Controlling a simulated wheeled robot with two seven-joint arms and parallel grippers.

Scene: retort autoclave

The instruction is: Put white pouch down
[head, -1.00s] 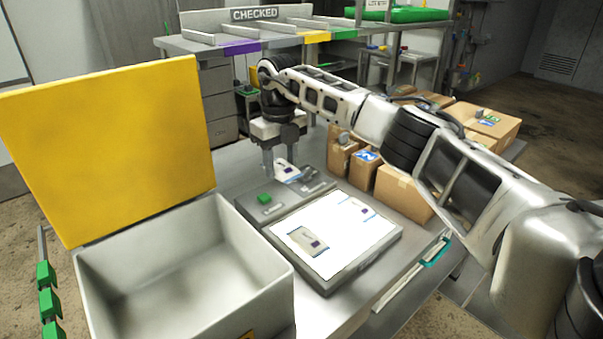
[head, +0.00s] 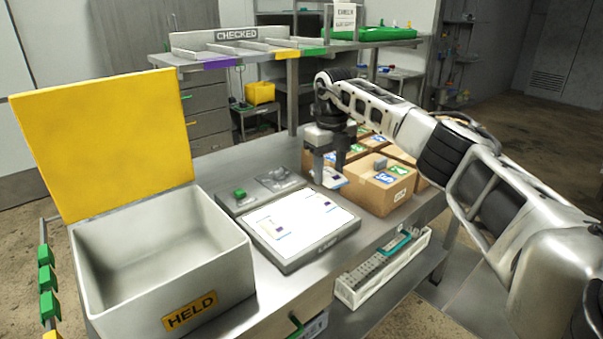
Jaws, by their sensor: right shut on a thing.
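My right gripper (head: 329,170) points down with its fingers shut on the white pouch (head: 335,180). The pouch is small, with a dark blue mark, and hangs tilted below the fingers. It is beside the front cardboard box, right of the grey panel with the green button; I cannot tell whether it touches anything. The fingers partly hide it. My left gripper is out of view.
An open grey bin (head: 160,250) labelled HELD has a raised yellow lid (head: 105,145). A lit white panel (head: 300,222) lies on the bench. Cardboard boxes (head: 378,190) stand right of it. A CHECKED shelf (head: 240,50) is behind.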

